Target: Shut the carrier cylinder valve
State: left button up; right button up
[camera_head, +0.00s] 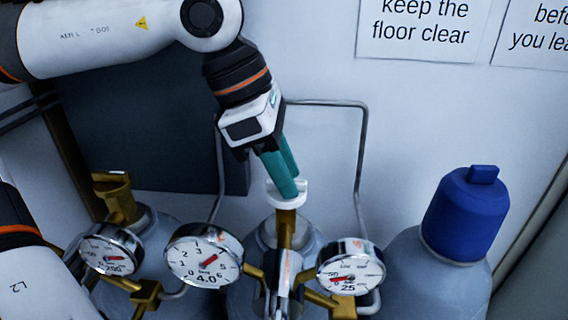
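A white valve knob (291,194) sits on the brass stem of the middle gas cylinder (249,262). My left gripper (285,188) comes down from above, and its teal fingers overlap the knob. The near finger covers part of the knob and the far finger is mostly hidden behind it, so I cannot tell whether they are closed on it. The left cylinder (163,229) has a brass valve (116,190) at its top. No label in view shows which one is the carrier cylinder. My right gripper is not in view.
Round pressure gauges stand in front of the cylinders: a left one (110,248), a large middle one (205,254) and a right one (350,266). A blue-capped cylinder (466,214) stands at the right. A bent grey pipe (362,150) runs along the wall behind the knob.

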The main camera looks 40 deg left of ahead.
pick_arm(q)
grip_shut()
jog(key=shift+m, duration=0.3)
jog(key=m, duration=0.1)
jog(key=m+g, duration=0.1)
jog(key=m, duration=0.1)
jog(key=shift+w+m+g+h+p, duration=0.1)
jog(key=shift+m+g+h+p, duration=0.2)
jog(key=m+g, duration=0.1)
jog(key=m, duration=0.2)
jog(key=shift+m, duration=0.4)
jog(key=m+g, duration=0.1)
jog(key=m, duration=0.1)
jog(key=m+g+y, duration=0.1)
jog(key=m, duration=0.2)
jog(key=shift+w, duration=0.15)
jog(key=shift+m+g+y, duration=0.3)
jog(key=shift+m+g, duration=0.05)
jog(key=shift+m, duration=0.9)
jog(key=shift+m+g+y, duration=0.3)
jog(key=shift+m+g, duration=0.05)
jog(key=shift+m, duration=0.9)
